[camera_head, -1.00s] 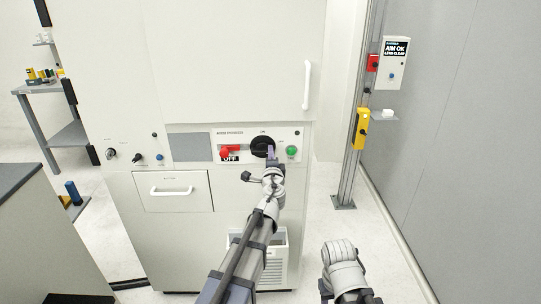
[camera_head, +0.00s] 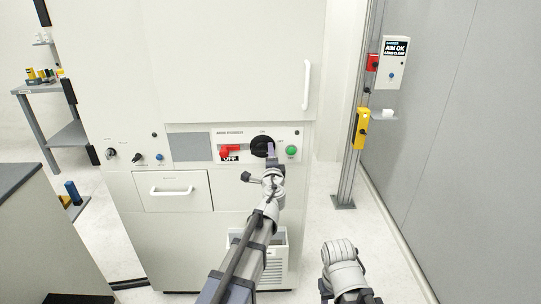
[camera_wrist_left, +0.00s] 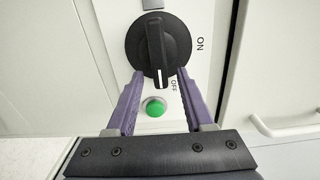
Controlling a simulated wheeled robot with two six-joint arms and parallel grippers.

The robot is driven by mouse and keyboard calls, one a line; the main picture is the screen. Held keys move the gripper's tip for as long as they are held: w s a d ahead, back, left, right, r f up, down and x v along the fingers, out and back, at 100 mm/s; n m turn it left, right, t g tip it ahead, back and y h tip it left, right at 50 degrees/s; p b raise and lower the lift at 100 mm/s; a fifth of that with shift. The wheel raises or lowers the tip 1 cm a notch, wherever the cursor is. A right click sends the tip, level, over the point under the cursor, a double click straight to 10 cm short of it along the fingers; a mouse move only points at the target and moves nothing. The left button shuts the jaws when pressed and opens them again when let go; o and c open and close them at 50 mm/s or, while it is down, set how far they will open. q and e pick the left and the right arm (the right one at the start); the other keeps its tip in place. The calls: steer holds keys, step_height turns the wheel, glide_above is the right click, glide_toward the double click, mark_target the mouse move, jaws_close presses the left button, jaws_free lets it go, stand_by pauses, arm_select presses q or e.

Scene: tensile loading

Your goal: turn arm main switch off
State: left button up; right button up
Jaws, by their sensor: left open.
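The arm main switch is a black rotary knob (camera_head: 262,146) on the white "ARM POWER" panel of the cabinet. In the left wrist view the knob (camera_wrist_left: 158,44) has a raised grip bar with a white line that points down, near the "OFF" mark; "ON" is printed at the right. My left gripper (camera_wrist_left: 158,84) is open, its purple fingers on either side of the knob's lower part. Whether they touch it I cannot tell. In the head view my left gripper (camera_head: 270,150) partly covers the knob's right side. My right gripper is out of view.
A green button (camera_head: 291,150) sits right of the knob, and a red switch (camera_head: 230,150) with an "OFF" label sits left of it. A drawer (camera_head: 172,190) is below left, and a white door handle (camera_head: 307,85) is above right. A metal post (camera_head: 349,170) stands at the right.

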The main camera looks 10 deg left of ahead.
arm_select(q)
steer(key=v, duration=0.7)
steer(key=shift+s, duration=0.25)
steer(key=shift+s, duration=0.1)
steer(key=s+f+n+g+y+p, duration=0.1)
steer(key=s+f+n+g+p, duration=0.4)
steer(key=s+f+n+g, duration=0.45)
steer(key=s+d+f+n+g+h+p, duration=0.1)
steer(key=s+d+g, duration=0.3)
steer(key=s, duration=0.5)
steer(key=s+d+f+g+h+p, duration=0.2)
steer(key=s+d+f+g+h, duration=0.1)
steer(key=s+d, duration=0.5)
steer(key=s+g, duration=0.1)
steer(key=s, duration=0.1)
steer(key=shift+s+n+h, duration=0.35)
steer(key=shift+h, duration=0.05)
steer(key=shift+d+f, duration=0.1)
steer(key=shift+d, duration=0.05)
steer(key=shift+c, duration=0.2)
